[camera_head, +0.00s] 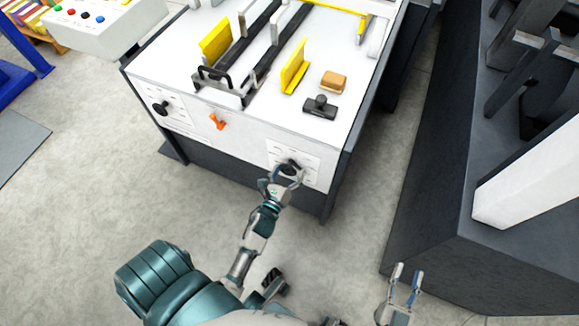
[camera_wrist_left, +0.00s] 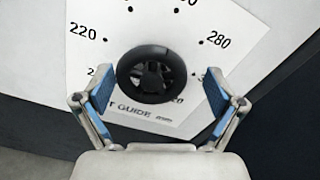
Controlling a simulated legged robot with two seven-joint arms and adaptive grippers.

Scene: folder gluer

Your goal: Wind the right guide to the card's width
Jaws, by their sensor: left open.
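The black hand knob of the right guide (camera_head: 290,168) is on the front panel, right side. In the left wrist view the black wheel (camera_wrist_left: 152,75) sits on a white dial plate (camera_wrist_left: 215,30) with 220 and 280 readable and "GUIDE" partly covered. My left gripper (camera_head: 284,181) is open at the knob; in the wrist view its blue-padded fingers (camera_wrist_left: 160,100) stand either side of the wheel, apart from it. The yellow right guide (camera_head: 294,68) stands upright on the white table top. My right gripper (camera_head: 407,283) is open and empty, low at the right. No card is clearly identifiable.
Another yellow guide (camera_head: 215,38) stands to the left. A brown block (camera_head: 333,82) and a black handled object (camera_head: 320,107) lie on the table top. The panel also has a left knob (camera_head: 162,107) and orange lever (camera_head: 217,121). A dark machine (camera_head: 440,220) stands at right.

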